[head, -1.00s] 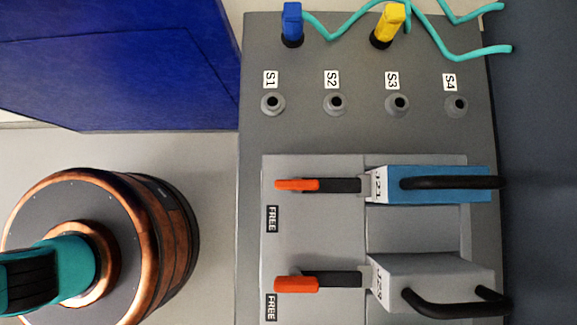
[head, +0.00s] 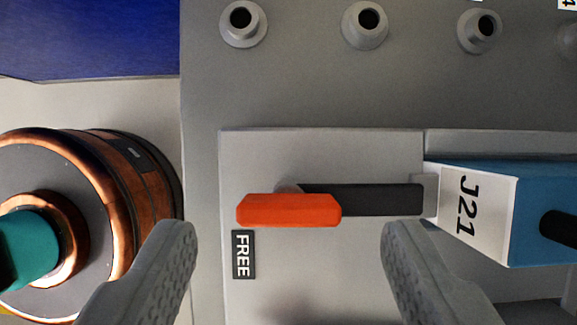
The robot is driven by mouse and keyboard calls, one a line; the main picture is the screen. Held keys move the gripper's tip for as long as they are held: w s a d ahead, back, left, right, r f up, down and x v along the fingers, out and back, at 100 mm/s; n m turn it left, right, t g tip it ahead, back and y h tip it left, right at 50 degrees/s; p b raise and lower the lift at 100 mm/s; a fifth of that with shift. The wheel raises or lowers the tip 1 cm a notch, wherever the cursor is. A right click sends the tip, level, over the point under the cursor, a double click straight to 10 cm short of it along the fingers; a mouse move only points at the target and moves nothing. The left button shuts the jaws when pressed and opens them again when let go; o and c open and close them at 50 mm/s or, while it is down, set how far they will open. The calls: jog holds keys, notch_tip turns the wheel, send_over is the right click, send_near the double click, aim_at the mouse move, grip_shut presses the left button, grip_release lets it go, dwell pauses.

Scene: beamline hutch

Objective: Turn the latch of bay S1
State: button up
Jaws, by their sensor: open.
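An orange-ended latch (head: 290,210) with a dark bar lies level on the grey panel. A FREE label (head: 243,254) sits just below its orange end. The dark bar points right, toward a blue module (head: 543,190) with a white J21 face. My gripper (head: 290,235) is open, one finger at each side of the lower picture. The orange end shows between and slightly above the fingertips, with nothing held. I cannot tell how far the fingers are from the panel. No S1 label shows now, so I cannot read which bay this latch belongs to.
Several round grey sockets, such as the left one (head: 242,24), line the panel's top. A copper-ringed cylinder (head: 100,200) with a teal centre stands at left. A blue block (head: 90,35) is at upper left. A black handle (head: 560,230) sticks out at the module's right.

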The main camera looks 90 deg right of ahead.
jog(key=shift+x, duration=1.2)
jog(key=shift+c, duration=0.2)
jog(key=c, duration=1)
jog(key=shift+o, duration=0.2)
